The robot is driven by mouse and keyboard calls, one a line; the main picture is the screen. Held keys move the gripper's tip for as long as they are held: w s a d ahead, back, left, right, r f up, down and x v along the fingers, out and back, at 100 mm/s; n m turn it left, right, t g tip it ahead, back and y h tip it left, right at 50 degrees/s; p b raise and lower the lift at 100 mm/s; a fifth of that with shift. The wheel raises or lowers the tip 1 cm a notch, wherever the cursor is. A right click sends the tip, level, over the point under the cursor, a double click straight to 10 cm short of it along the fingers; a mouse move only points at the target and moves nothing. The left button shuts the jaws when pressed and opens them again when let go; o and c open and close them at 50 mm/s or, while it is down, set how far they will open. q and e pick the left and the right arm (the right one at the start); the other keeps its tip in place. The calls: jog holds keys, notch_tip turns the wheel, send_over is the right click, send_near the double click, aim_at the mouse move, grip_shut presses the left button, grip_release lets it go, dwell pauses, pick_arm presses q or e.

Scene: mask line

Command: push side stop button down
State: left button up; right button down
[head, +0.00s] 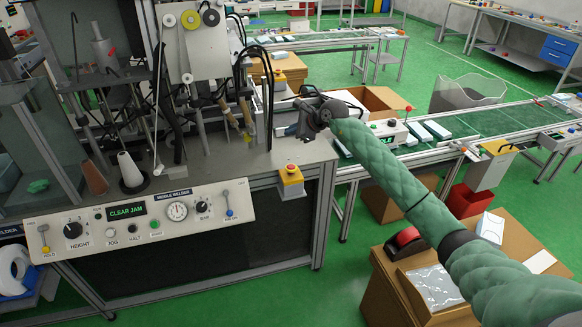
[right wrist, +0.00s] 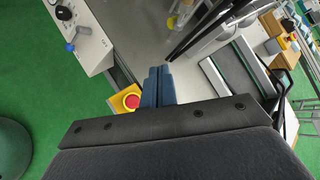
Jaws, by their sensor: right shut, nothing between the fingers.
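The side stop button is a red mushroom cap (head: 290,168) on a yellow box fixed to the right side of the machine, just below the steel top's edge. In the right wrist view the red button (right wrist: 131,101) lies just left of the fingers. My right gripper (head: 284,131) is above the box, over the machine's right edge, apart from the button. In the right wrist view its blue fingers (right wrist: 158,74) are together with nothing between them. The button is unobstructed in the head view. My left gripper does not show.
The machine's control panel (head: 140,221) has a lit "CLEAR JAM" display, knobs and levers. Tall machine parts and black cables stand left of my gripper. A conveyor (head: 470,130) runs behind on the right.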

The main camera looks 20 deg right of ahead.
aim_at(294, 167)
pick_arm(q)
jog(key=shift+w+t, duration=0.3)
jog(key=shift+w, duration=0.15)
pick_arm(e)
jog(key=shift+s+d+f+n+g, duration=0.25)
jog(key=shift+s+f+n+g, duration=0.45)
jog(key=shift+s+f+n, duration=0.25)
jog(key=shift+w, duration=0.1)
jog(key=shift+f, duration=0.15)
